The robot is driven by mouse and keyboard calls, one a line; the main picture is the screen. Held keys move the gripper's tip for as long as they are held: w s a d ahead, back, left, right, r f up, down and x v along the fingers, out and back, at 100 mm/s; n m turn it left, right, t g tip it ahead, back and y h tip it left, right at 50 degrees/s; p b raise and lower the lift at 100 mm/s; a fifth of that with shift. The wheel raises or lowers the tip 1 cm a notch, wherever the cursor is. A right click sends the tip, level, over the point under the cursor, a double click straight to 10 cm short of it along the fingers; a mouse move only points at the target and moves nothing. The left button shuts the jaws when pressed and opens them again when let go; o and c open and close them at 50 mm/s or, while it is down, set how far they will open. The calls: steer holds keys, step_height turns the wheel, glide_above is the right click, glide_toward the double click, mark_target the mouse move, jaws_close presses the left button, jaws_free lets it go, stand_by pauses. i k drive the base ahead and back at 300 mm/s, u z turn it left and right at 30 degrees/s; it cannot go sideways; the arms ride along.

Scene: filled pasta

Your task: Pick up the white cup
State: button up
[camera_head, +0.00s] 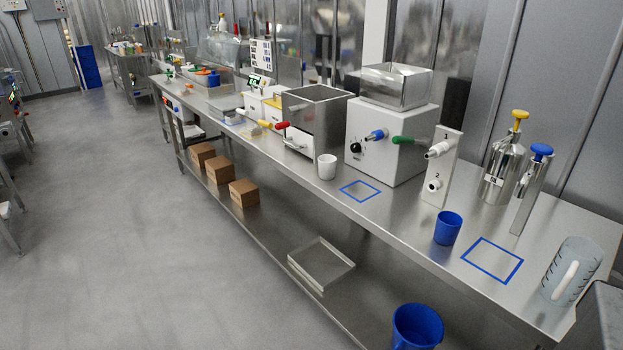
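The white cup (327,167) stands upright on the long steel table (290,163), close to its front edge. It is just in front of the steel box machine and left of a blue square outline. Nothing covers the cup in this view. My gripper is not in view.
A white machine (388,140) with a blue and a green handle stands behind and right of the cup. A blue cup (447,229), a clear jug (572,271) and steel dispensers (502,165) stand farther right. The lower shelf holds a steel tray (320,265), a blue bucket (417,327) and brown boxes (244,193).

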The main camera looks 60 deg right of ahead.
mark_target(327, 168)
steer(key=z, duration=0.15)
steer(key=i, duration=0.95)
steer(key=u, duration=0.05)
